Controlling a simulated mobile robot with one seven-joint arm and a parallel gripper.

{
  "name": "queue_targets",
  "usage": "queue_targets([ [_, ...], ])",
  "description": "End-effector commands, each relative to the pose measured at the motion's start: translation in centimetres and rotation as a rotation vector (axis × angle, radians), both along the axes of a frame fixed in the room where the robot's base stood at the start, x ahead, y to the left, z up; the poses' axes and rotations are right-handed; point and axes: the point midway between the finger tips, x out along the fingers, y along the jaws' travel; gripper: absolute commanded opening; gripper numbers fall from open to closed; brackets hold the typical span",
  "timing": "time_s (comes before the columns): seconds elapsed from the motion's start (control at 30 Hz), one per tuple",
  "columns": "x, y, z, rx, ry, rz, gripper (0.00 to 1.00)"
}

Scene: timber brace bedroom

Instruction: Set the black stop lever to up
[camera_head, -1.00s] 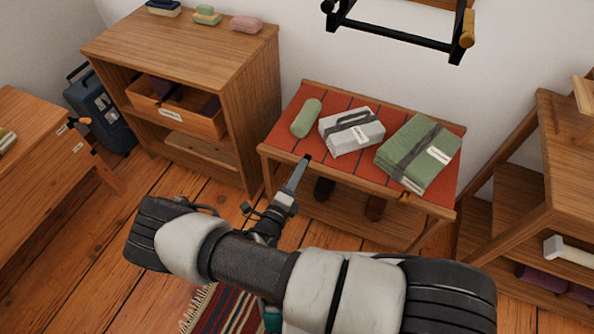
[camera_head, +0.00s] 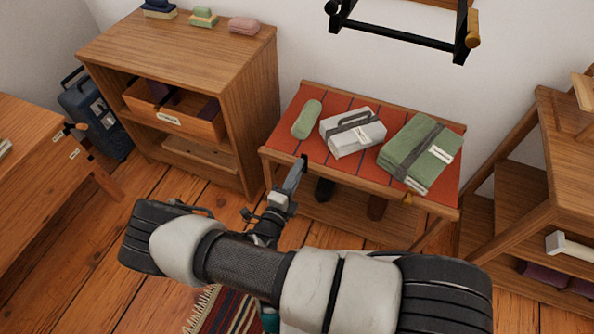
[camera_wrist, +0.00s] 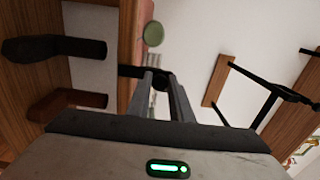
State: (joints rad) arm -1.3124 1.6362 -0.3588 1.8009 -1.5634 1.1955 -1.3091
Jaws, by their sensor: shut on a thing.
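The black stop lever shows in the wrist view as a short dark bar (camera_wrist: 130,71) at the front edge of the red-topped bench (camera_wrist: 127,40). Its far end runs in between my fingertips. My gripper (camera_wrist: 160,82) is shut on it. In the head view my gripper (camera_head: 298,172) is at the bench's front left edge. There the fingers hide most of the lever, and only a small dark tip shows. In the wrist view the bar runs sideways from the bench edge toward the wall side; its exact setting is hard to tell.
The bench bears a green roll (camera_head: 307,119), a grey strapped bundle (camera_head: 352,132) and a green folded blanket (camera_head: 420,151). Dark boots (camera_head: 325,189) stand beneath. A wooden cabinet (camera_head: 250,110) is left, a shelf unit (camera_head: 540,110) right. A black wall rack (camera_head: 400,36) hangs above.

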Motion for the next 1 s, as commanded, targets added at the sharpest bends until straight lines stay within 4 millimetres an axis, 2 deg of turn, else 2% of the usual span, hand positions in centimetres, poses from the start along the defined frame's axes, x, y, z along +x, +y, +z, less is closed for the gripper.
queue_targets([
  [0.03, 0.0, 0.1, 0.0, 0.000, 0.000, 0.002, 0.21],
  [0.13, 0.0, 0.1, 0.0, 0.000, 0.000, 0.002, 0.38],
  [0.43, -0.1, 0.1, 0.0, 0.001, 0.000, 0.001, 0.38],
  [0.57, -1.0, 0.5, 0.1, 0.001, 0.001, 0.003, 0.38],
  [0.67, -2.6, 1.1, 0.1, 0.002, 0.002, 0.003, 0.38],
  [1.0, -10.4, 3.9, 0.1, 0.002, 0.000, 0.005, 0.38],
])
